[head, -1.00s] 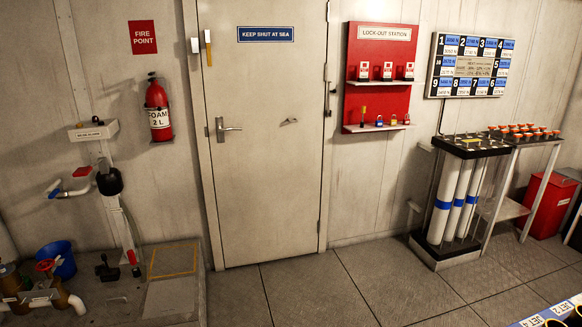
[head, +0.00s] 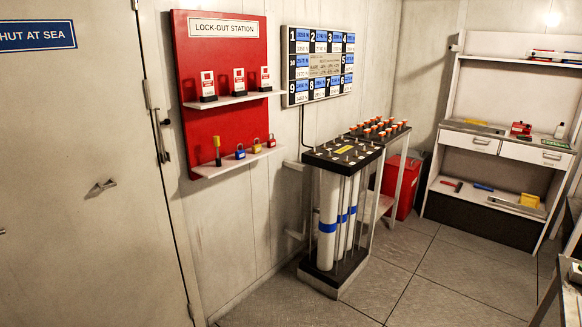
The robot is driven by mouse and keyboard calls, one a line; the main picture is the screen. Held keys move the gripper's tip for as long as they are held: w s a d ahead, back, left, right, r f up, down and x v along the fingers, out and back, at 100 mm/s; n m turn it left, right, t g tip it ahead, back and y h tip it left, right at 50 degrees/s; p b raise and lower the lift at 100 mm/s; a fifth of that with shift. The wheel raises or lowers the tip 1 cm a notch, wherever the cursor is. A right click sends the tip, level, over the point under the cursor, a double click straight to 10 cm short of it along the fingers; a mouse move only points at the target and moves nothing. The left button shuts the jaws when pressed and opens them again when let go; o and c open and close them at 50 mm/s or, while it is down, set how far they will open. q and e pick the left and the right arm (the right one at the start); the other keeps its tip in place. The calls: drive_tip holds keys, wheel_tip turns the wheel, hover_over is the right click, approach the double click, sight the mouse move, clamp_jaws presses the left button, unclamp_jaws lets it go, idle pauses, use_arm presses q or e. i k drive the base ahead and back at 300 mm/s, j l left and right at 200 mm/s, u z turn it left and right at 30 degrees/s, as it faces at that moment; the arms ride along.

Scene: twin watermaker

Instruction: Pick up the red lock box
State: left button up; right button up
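Neither of my grippers shows in the head view. A small red object, perhaps the red lock box (head: 521,129), sits on the worktop (head: 475,127) of the bench at the far right; it is too small to make out clearly. The red lock-out station board (head: 222,60) hangs on the wall left of centre. Its upper shelf (head: 235,98) holds three small red-and-white items (head: 239,80). Its lower shelf (head: 240,160) holds a yellow-handled item (head: 217,150) and a blue (head: 240,151), a yellow (head: 257,145) and a red padlock (head: 271,140).
A rack of white cylinders (head: 328,215) stands on the floor near the middle, with a table of orange-topped items (head: 380,128) behind it. A red bin (head: 403,185) is beyond. Another bench edge (head: 570,300) shows at lower right. Open floor (head: 450,280) lies between.

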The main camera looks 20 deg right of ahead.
sight(518, 130)
drive_tip(key=i+l+z, duration=0.3)
drive_tip(key=i+z, duration=0.15)
drive_tip(key=i+l+z, duration=0.1)
drive_tip(key=i+z, duration=0.3)
drive_tip(key=i, duration=0.2)
drive_tip(key=i+z, duration=0.45)
drive_tip(key=i+j+z, duration=0.3)
drive_tip(key=i+z, duration=0.15)
drive_tip(key=i, duration=2.2)
drive_tip(key=i+j+z, duration=0.1)
drive_tip(key=i, duration=0.4)
